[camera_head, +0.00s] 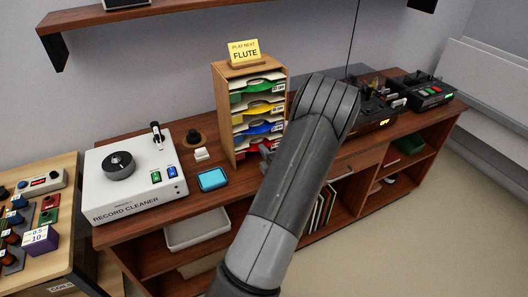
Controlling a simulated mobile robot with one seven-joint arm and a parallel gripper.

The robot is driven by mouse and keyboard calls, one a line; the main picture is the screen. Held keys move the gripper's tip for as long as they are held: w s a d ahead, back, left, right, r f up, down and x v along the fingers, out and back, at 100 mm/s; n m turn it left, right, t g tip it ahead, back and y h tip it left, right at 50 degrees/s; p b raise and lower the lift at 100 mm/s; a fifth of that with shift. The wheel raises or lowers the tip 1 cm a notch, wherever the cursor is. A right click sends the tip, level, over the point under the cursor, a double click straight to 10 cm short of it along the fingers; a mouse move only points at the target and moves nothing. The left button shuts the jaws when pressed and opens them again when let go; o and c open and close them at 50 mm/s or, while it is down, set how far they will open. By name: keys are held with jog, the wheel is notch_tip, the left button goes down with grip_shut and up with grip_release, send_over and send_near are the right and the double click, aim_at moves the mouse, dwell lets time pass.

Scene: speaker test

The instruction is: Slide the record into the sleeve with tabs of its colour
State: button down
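A wooden rack (222,103) stands on the cabinet top, with sleeves stacked in its slots. From top to bottom they show green tabs (257,88), yellow tabs (258,109), blue tabs (262,129) and red tabs (244,156). Small labels sit at their right ends, too small to read. No record can be made out. My arm crosses the middle of the view and covers the rack's lower right. A small grey part of my gripper (266,151) shows in front of the lower slots; its fingers and anything in them are hidden.
A yellow sign (244,53) reading "PLAY NEXT FLUTE" stands on the rack. Left are a white record cleaner (135,186), a blue pad (212,180) and a small white block (201,154). Dark decks (421,90) stand right. A shelf (150,14) hangs above.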

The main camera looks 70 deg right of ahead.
jog(key=c, duration=1.6)
grip_release()
jog(key=shift+c, duration=0.8)
jog(key=shift+v, duration=3.5)
